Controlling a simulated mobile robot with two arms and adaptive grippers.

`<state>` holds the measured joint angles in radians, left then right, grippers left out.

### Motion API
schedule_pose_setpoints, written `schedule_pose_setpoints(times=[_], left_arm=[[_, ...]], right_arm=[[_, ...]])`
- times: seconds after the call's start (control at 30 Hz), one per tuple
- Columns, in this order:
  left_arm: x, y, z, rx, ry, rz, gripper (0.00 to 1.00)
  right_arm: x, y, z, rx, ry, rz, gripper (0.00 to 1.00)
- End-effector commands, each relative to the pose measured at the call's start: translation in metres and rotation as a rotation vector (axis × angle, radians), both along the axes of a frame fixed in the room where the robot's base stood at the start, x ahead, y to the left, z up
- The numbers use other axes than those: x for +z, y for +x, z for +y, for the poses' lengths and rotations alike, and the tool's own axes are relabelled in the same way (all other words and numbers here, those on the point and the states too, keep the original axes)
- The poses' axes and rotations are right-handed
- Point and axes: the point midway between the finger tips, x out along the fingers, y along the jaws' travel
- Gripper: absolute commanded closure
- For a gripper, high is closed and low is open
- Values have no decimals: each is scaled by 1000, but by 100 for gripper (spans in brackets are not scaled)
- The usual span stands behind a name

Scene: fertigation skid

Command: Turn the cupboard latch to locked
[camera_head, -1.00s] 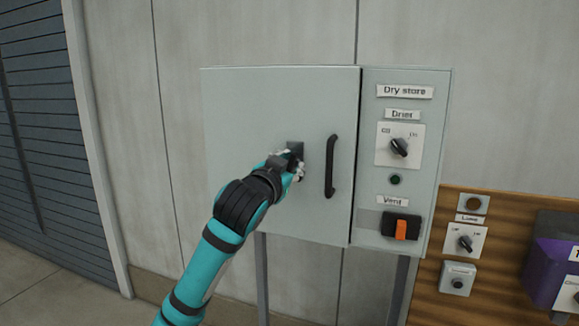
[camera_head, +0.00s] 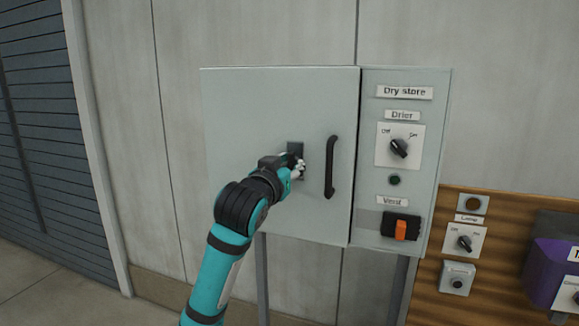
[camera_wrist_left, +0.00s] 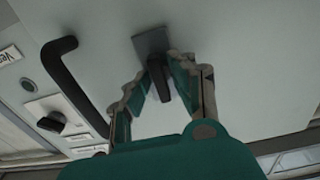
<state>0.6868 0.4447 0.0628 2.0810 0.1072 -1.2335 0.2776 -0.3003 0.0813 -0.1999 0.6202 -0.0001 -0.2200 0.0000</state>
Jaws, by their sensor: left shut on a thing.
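The grey cupboard door (camera_head: 250,110) stands closed. Its latch has a dark square plate (camera_head: 295,147) left of the long black handle (camera_head: 331,167). My left gripper (camera_head: 298,168) is at the latch and hides most of its lever in the head view. In the left wrist view the dark latch lever (camera_wrist_left: 158,80) lies between the two fingers of my left gripper (camera_wrist_left: 160,84), which is shut on it. There the lever extends from the plate (camera_wrist_left: 150,41) toward my palm. My right gripper is not in view.
Right of the door, a panel labelled Dry store (camera_head: 404,92) carries a Drier knob (camera_head: 399,147), a small round button (camera_head: 394,180) and an orange Vent switch (camera_head: 401,229). A wooden board (camera_head: 428,290) with a Lamp knob (camera_head: 465,243) and a purple box (camera_head: 550,262) are further right.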

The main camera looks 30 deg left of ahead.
Motion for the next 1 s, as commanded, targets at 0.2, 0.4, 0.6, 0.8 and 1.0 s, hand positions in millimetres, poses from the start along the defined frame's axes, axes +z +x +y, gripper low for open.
schedule_pose_setpoints(times=[0.2,0.4,0.6,0.8,1.0], left_arm=[[-1,0,0,-1,-3,2,71],[0,0,0,-1,-1,1,65],[0,-6,-2,-1,0,-1,65],[0,-39,-10,-1,0,-2,65],[0,-81,-20,-1,0,-2,65]], right_arm=[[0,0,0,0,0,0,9],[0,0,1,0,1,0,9],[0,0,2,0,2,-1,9],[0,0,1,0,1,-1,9],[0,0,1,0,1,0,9]])
